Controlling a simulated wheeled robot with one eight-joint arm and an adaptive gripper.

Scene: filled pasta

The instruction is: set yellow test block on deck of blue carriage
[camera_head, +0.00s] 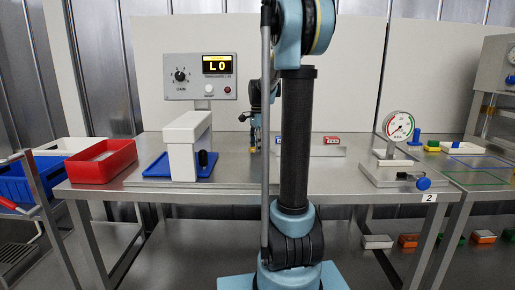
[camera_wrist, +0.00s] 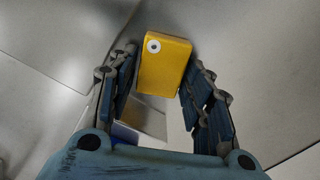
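The yellow block (camera_wrist: 163,68), with a round white and dark mark near one corner, is between the fingertips of my gripper (camera_wrist: 163,72) in the wrist view. The fingers stand apart, one on each side of it. I cannot tell whether both touch it. In the head view my gripper (camera_head: 254,143) is small, pointing down over the back of the bench and partly hidden behind my arm. A flat blue base (camera_head: 153,168) lies under a white arch (camera_head: 188,130) on the left of the bench.
A red bin (camera_head: 102,162) is at the left end of the bench (camera_head: 240,181). A dial gauge stand (camera_head: 398,128) with a blue knob (camera_head: 424,183) is at the right. A small red box (camera_head: 332,140) stands toward the back.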

